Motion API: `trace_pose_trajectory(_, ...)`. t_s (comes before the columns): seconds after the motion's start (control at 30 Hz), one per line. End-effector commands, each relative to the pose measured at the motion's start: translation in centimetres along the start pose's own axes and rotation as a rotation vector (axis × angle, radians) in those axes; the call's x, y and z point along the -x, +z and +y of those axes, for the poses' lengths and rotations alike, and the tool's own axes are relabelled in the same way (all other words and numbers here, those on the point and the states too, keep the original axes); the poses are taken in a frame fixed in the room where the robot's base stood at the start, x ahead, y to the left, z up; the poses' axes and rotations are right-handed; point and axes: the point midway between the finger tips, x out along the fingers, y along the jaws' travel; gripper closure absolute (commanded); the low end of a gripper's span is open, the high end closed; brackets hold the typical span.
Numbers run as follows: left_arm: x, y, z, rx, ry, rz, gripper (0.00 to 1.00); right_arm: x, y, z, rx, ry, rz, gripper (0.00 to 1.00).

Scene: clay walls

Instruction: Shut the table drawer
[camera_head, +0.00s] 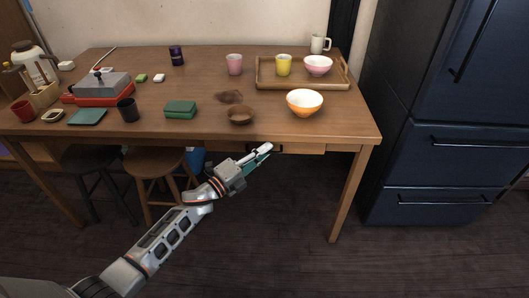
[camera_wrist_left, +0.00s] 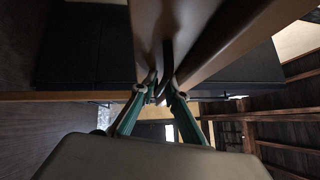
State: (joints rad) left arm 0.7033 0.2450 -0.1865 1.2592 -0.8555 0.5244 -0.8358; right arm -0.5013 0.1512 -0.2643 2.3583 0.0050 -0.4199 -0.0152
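The brown wooden table (camera_head: 330,122) has a shallow drawer (camera_head: 301,148) under its front edge, on the right half. Its front looks close to the table's edge; how far it stands out is hard to tell. A dark bar handle (camera_wrist_left: 167,55) is on the drawer front. My left gripper (camera_head: 266,150) is at this handle, below the table top. In the left wrist view, the teal fingers (camera_wrist_left: 157,90) converge on the handle, one on each side, and appear shut on it. My right gripper is not in view.
The table top holds a wooden tray (camera_head: 262,86), an orange bowl (camera_head: 304,110), a brown bowl (camera_head: 240,119), a green box (camera_head: 180,116), cups and other items. Two stools (camera_head: 153,163) stand under the left part. A dark blue fridge (camera_head: 440,150) stands at right. Floor in front is clear.

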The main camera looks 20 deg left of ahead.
Motion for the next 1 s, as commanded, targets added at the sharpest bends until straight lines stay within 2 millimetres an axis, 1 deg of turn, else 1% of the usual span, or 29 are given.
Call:
trace_pose_trajectory(0.13, -0.1, 0.1, -0.2, -0.002, -0.003, -0.002, 0.86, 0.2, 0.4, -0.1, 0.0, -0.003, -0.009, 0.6)
trace_pose_trajectory(0.23, 0.0, 0.1, -0.2, -0.001, -0.003, -0.001, 0.86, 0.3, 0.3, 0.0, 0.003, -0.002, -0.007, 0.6)
trace_pose_trajectory(0.37, 1.0, 0.1, -0.1, -0.002, -0.001, 0.0, 0.86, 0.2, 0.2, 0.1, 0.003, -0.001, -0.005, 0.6)
trace_pose_trajectory(0.47, 2.6, -0.1, 0.0, -0.002, 0.0, 0.001, 0.86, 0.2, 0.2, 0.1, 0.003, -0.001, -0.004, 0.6)
trace_pose_trajectory(0.7, 7.6, -0.1, 0.1, -0.001, 0.002, 0.001, 0.86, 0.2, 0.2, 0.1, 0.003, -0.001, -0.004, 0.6)
trace_pose_trajectory(0.8, 9.3, -0.1, 0.0, 0.0, 0.0, 0.001, 0.86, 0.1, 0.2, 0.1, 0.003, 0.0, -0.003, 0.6)
trace_pose_trajectory(0.9, 10.7, 0.0, 0.0, 0.0, 0.001, 0.0, 0.86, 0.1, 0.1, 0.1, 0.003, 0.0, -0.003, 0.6)
trace_pose_trajectory(1.0, 11.5, 0.0, -0.1, 0.0, -0.001, 0.0, 0.86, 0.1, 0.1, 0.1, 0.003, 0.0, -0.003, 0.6)
